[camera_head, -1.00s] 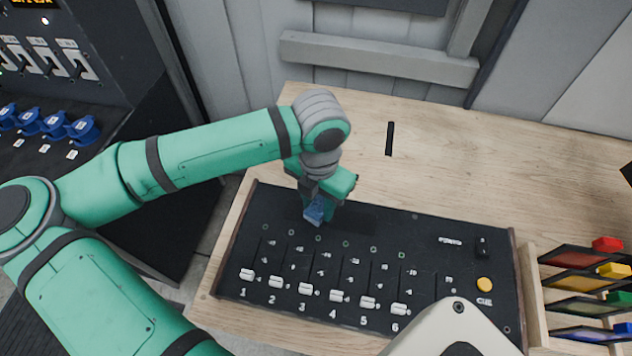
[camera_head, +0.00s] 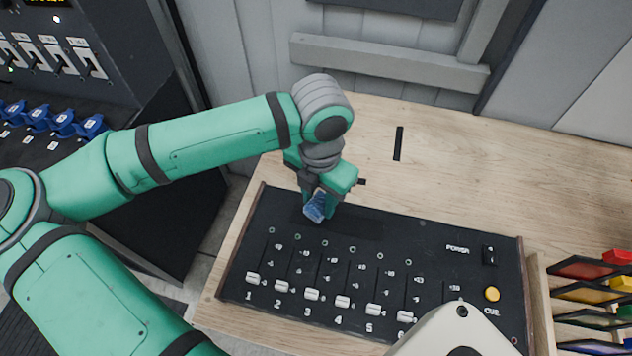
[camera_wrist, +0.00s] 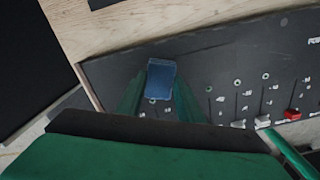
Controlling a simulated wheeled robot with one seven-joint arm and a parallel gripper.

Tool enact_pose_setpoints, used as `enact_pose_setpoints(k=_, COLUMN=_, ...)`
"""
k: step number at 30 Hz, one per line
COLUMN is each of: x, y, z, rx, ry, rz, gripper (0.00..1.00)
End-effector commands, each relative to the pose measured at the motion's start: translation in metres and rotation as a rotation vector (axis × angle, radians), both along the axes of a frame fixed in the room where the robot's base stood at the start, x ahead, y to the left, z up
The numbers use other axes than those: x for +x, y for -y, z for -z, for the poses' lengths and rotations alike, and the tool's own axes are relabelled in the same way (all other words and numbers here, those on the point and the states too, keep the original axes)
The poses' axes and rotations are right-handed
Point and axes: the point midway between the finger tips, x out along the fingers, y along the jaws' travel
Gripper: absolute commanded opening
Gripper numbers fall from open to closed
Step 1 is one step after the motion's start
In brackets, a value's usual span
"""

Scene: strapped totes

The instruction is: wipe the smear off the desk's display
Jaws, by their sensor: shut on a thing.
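My gripper (camera_head: 318,200) is shut on a blue cloth-like block (camera_head: 315,208). It holds the block low over the upper left part of the desk's black panel (camera_head: 420,235). The block also shows between the fingers (camera_wrist: 158,95) in the wrist view (camera_wrist: 160,80). A darker rectangle, perhaps the display (camera_head: 355,222), lies on the panel just right of the block. I cannot make out a smear on it. I cannot tell whether the block touches the panel.
The panel has several sliders (camera_head: 312,295), a yellow button (camera_head: 491,293) and a power switch (camera_head: 489,255). A rack with coloured pieces (camera_head: 590,290) stands at the right. Bare wooden desktop (camera_head: 480,170) lies behind the panel. Another console with blue knobs (camera_head: 62,124) is at the left.

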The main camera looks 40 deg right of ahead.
Motion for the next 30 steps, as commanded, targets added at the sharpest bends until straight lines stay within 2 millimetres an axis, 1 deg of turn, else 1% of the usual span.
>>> enact_pose_setpoints(k=8, x=-0.003, y=0.005, z=-0.024, rx=0.000, ry=-0.002, rz=0.012, gripper=0.13)
enact_pose_setpoints(k=15, x=-0.003, y=0.003, z=-0.045, rx=0.002, ry=-0.002, rz=0.009, gripper=0.13)
enact_pose_setpoints(k=18, x=-0.003, y=0.003, z=-0.052, rx=0.002, ry=-0.002, rz=0.009, gripper=0.13)
enact_pose_setpoints(k=21, x=-0.003, y=0.004, z=-0.054, rx=0.001, ry=-0.002, rz=0.010, gripper=0.13)
enact_pose_setpoints(k=30, x=-0.003, y=0.004, z=-0.054, rx=0.001, ry=-0.003, rz=0.010, gripper=0.13)
